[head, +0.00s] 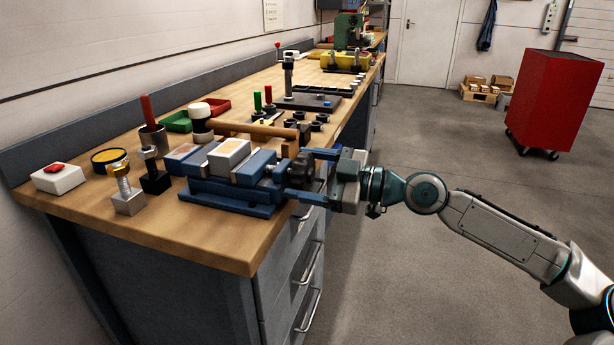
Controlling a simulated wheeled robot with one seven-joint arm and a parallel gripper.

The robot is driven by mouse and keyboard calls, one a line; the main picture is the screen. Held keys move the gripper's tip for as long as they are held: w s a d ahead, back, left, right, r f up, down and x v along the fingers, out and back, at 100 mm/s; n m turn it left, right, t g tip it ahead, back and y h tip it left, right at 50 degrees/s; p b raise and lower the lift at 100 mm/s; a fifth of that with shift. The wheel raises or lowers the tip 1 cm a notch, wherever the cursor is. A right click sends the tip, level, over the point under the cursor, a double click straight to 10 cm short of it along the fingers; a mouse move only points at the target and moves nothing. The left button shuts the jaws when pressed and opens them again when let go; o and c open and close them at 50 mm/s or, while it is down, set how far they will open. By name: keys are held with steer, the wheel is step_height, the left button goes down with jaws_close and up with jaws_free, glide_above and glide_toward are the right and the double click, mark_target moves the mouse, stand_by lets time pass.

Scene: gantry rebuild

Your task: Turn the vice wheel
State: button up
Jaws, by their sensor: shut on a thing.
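A blue vice (228,200) sits on the wooden workbench (205,242) near its front right edge. The vice wheel (304,171), dark and partly hidden, is at the right end of the vice. My gripper (308,174) reaches in from the right, with one finger on the far side of the wheel and one on the near side. It is shut on the wheel. The exact contact of the fingers is too small to see.
A bolt on a metal block (128,197), a black clamp piece (154,177) and a red-button box (58,177) stand left. A red cabinet (553,100) stands on the open floor at right.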

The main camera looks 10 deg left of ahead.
steer(key=shift+f, duration=0.1)
stand_by(0.3)
steer(key=o, duration=1)
steer(key=s+d+p, duration=0.1)
steer(key=d, duration=1.2)
steer(key=shift+d, duration=0.4)
